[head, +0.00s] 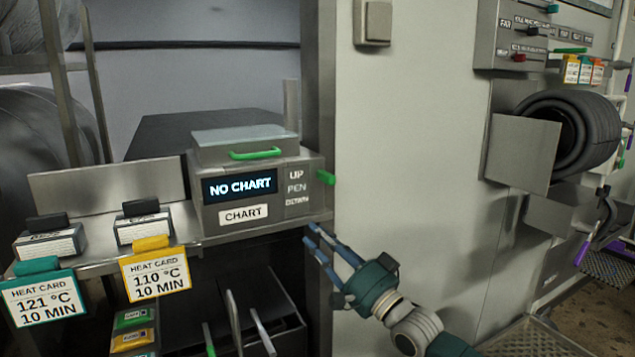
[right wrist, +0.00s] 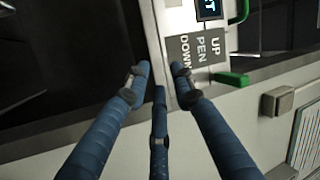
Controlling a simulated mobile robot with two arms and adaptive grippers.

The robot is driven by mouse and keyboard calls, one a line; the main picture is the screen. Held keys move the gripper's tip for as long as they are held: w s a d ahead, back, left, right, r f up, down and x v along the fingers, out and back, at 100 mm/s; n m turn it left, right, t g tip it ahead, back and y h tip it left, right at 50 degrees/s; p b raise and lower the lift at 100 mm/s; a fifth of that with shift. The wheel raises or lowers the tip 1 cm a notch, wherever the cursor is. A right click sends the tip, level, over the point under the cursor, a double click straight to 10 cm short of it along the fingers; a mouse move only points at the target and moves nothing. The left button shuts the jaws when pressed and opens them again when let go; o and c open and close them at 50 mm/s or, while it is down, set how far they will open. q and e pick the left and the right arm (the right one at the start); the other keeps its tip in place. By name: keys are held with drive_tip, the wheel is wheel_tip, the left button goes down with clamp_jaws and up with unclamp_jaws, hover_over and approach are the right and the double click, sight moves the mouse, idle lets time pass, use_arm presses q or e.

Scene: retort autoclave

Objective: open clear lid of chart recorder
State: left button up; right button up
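The chart recorder (head: 228,218) is a grey box on the metal shelf, with a lit "NO CHART" screen and a "CHART" label. Its clear lid (head: 244,137) lies flat and closed on top, with a green handle (head: 255,153) at its front edge. A green pen lever (head: 326,177) sticks out at the recorder's right side, by the "UP PEN DOWN" label. My right gripper (head: 315,244) is open and empty, below and right of the recorder. In the right wrist view its blue fingers (right wrist: 160,80) are spread near the recorder's corner. My left gripper is not in view.
Heat cards (head: 155,274) hang from the shelf front, left of the recorder. Two small boxes with dark tops (head: 143,228) stand on the shelf. A pale wall panel (head: 410,170) is at the right, and a hose reel (head: 570,130) is further right.

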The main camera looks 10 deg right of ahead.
sight(262, 162)
drive_tip(key=s+a+r+g+y, duration=0.1)
drive_tip(key=s+a+r+y, duration=0.2)
drive_tip(key=r, duration=0.3)
drive_tip(key=s+a+r+y, duration=0.2)
drive_tip(key=s+r, duration=0.1)
drive_tip(key=r, duration=0.4)
drive_tip(key=shift+n, duration=0.4)
drive_tip(key=x, duration=0.3)
drive_tip(key=p+x, duration=0.1)
drive_tip(key=x, duration=0.4)
drive_tip(key=shift+w+a+p, duration=0.35)
drive_tip(key=shift+p, duration=0.05)
drive_tip(key=shift+w+a+r, duration=0.2)
drive_tip(key=shift+w+a, duration=0.05)
drive_tip(key=shift+w, duration=0.05)
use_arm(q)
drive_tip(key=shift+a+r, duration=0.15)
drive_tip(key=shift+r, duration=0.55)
use_arm(e)
drive_tip(key=shift+w+a, duration=0.1)
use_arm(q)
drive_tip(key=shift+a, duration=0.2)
use_arm(e)
clamp_jaws()
